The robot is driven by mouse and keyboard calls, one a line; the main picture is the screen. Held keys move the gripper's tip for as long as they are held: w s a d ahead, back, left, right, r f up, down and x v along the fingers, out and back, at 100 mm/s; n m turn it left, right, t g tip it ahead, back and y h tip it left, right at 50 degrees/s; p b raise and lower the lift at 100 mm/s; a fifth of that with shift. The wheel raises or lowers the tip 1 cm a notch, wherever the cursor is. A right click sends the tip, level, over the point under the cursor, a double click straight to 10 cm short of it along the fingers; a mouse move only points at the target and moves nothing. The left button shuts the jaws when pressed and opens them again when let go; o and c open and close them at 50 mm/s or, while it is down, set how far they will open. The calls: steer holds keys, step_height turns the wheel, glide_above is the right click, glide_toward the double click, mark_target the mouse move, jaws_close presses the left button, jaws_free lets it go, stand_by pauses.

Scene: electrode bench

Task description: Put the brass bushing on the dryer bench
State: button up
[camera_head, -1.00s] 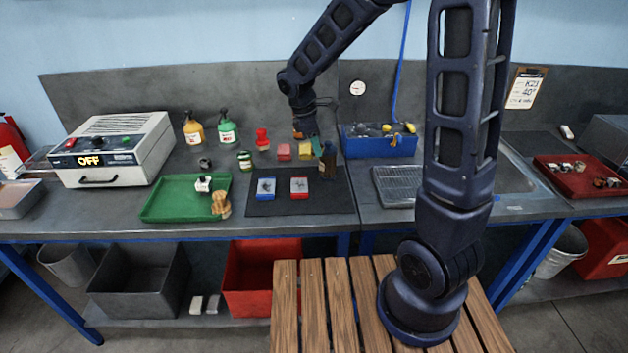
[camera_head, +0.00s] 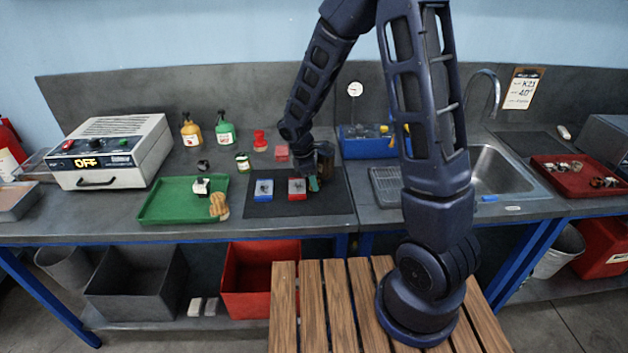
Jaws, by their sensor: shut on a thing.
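My gripper (camera_head: 312,181) is low over the right side of the dark mat (camera_head: 262,209), just right of a red-and-white block (camera_head: 297,188). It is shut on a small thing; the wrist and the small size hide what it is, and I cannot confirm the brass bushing. A teal patch shows at the fingertips. A brown jar (camera_head: 325,155) stands close behind my gripper. A grey box with an "OFF" display (camera_head: 111,152) stands on the left part of the bench (camera_head: 100,222); I cannot tell whether this is the dryer bench.
A green tray (camera_head: 160,205) holds a brush and a small part. A blue-and-white block (camera_head: 263,190) lies on the mat. Bottles stand behind. A blue bin (camera_head: 365,147), drying rack (camera_head: 384,188) and sink (camera_head: 490,168) are right; a red tray (camera_head: 570,181) is far right.

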steer(key=shift+f, duration=0.1)
steer(key=o, duration=1.2)
steer(key=v, duration=1.2)
steer(key=s+d+r+m+t+y, duration=0.1)
steer(key=s+d+r+m, duration=0.4)
steer(key=d, duration=0.3)
steer(key=s+d+r+m+t+y, duration=0.1)
steer(key=s+d+r+m+t, duration=0.1)
steer(key=s+d+r+m, duration=0.4)
steer(key=s+d+r+m+t+y, duration=0.1)
steer(key=s+d+r+m, duration=0.4)
steer(key=d, duration=0.6)
steer(key=shift+s+d+r+m, duration=0.15)
steer(key=shift+r+m, duration=0.2)
steer(key=shift+m, duration=0.35)
steer(key=shift+o, duration=0.4)
steer(key=shift+s+d+m+t, duration=0.2)
steer(key=shift+s+m+t, duration=0.1)
steer(key=shift+s, duration=0.1)
